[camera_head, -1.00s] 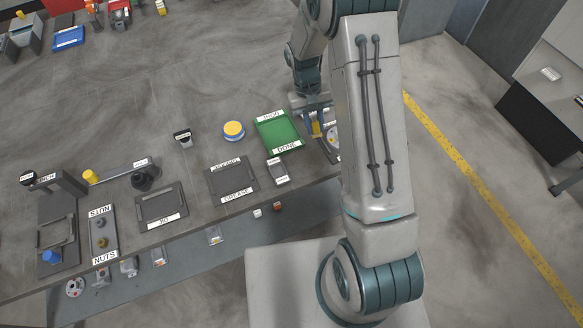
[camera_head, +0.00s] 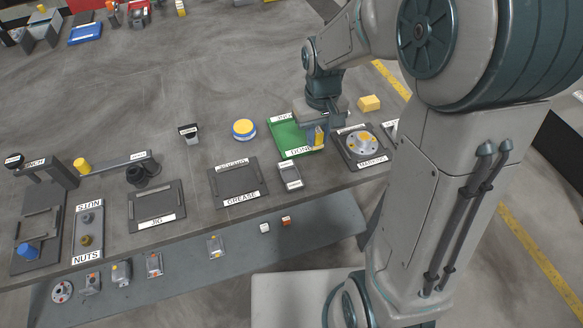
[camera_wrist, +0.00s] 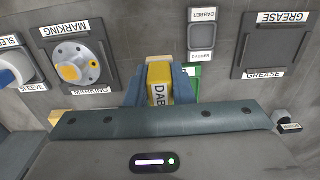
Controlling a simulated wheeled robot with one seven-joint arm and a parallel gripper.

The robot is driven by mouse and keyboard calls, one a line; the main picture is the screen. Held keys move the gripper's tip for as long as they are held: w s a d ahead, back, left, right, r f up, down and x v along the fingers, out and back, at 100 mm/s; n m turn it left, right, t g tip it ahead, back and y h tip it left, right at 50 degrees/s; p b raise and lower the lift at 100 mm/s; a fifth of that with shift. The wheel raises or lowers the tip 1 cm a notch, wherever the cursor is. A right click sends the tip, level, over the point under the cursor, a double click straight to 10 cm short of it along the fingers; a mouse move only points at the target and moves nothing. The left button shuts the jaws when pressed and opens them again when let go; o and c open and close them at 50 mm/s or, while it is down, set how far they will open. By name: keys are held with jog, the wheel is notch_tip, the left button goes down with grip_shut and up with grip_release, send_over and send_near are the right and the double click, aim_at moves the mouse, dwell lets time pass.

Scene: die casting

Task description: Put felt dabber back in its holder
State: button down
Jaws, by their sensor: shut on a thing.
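The felt dabber (camera_wrist: 160,84) is a yellow block with a white label reading "DAB", seen in the wrist view. My gripper (camera_wrist: 160,80) is shut on it, one blue finger on each side. In the head view my gripper (camera_head: 315,134) holds the dabber (camera_head: 319,138) over the near right part of the green tray. The dabber's lower end is hard to make out. The holder (camera_head: 290,176) is a small grey rectangular tray, empty, to the near left of my gripper. In the wrist view the holder (camera_wrist: 202,38) is labelled "DABBER" and lies apart from the dabber.
The green "DONE" tray (camera_head: 285,136) lies below my gripper. The marking fixture (camera_head: 345,151) with a round flanged part stands right of the holder, the grease plate (camera_head: 238,182) left of it. A yellow block (camera_head: 369,104) and a yellow-topped round tin (camera_head: 243,128) stand farther back.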

jog(key=s+a+f, duration=0.1)
jog(key=a, duration=0.1)
jog(key=a+f, duration=0.1)
jog(key=a, duration=0.1)
jog(key=s+a+f, duration=0.1)
jog(key=a+f, duration=0.1)
jog(key=shift+s+a+f, duration=0.1)
jog(key=shift+s+a, duration=0.15)
jog(key=shift+s, duration=0.05)
jog(key=shift+f, duration=2)
jog(key=shift+f, duration=0.1)
jog(key=shift+f, duration=0.15)
jog(key=c, duration=1.3)
grip_release()
jog(key=shift+o, duration=0.2)
jog(key=shift+r, duration=0.2)
